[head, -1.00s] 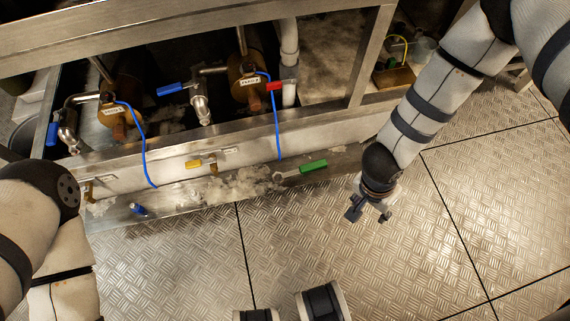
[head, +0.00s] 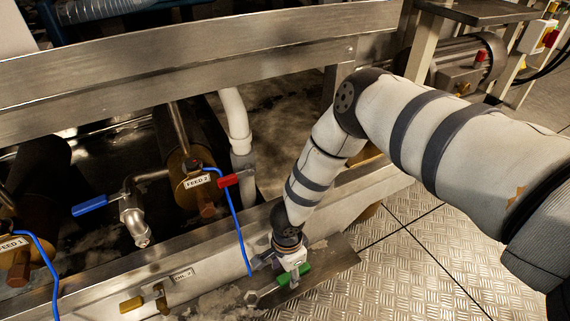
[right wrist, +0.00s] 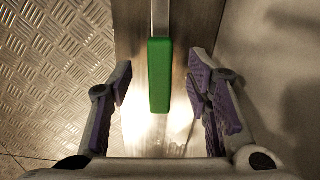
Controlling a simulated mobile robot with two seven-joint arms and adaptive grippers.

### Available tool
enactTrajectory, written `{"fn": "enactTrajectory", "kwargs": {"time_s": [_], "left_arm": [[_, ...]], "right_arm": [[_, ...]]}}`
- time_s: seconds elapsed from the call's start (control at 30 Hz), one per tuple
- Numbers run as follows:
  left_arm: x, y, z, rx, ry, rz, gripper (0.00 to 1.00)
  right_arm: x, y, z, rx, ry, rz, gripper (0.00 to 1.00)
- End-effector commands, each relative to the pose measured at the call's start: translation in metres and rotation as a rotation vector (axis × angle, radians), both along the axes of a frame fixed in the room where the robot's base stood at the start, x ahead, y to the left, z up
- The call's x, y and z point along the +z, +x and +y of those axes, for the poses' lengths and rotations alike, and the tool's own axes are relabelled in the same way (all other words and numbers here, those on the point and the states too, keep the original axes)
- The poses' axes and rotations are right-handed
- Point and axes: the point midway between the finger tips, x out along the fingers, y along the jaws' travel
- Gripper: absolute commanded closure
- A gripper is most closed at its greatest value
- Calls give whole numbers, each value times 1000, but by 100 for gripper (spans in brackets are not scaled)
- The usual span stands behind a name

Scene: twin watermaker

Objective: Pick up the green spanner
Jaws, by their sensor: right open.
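The green spanner (head: 293,274) lies on the metal ledge at the foot of the frame, its steel ring end to the left and its green handle to the right. My right gripper (head: 281,266) is open and right over the handle in the head view. In the right wrist view, the green handle (right wrist: 160,76) lies between the two spread fingers of the right gripper (right wrist: 161,88), with a gap on both sides. The steel shaft runs off the top of that view. My left gripper is not in view.
The metal ledge (head: 330,262) runs along the low wall. A yellow-handled valve (head: 133,303) sits left of the spanner. A blue cable (head: 241,238) hangs close by. Red (head: 230,180) and blue (head: 90,205) valve handles are behind. The chequered floor (head: 400,260) is clear.

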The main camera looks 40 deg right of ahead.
Motion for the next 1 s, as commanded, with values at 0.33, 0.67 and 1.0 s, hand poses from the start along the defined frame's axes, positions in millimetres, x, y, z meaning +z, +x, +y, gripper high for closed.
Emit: {"fn": "enactTrajectory", "kwargs": {"time_s": [0.33, 0.67, 1.0], "left_arm": [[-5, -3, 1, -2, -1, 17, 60], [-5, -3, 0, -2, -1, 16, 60], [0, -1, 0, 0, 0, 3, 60]], "right_arm": [[-21, 0, 0, 0, 0, 0, 64], [-21, 0, 0, 0, 0, 0, 100], [-3, 1, 0, -1, 0, -1, 100]]}}
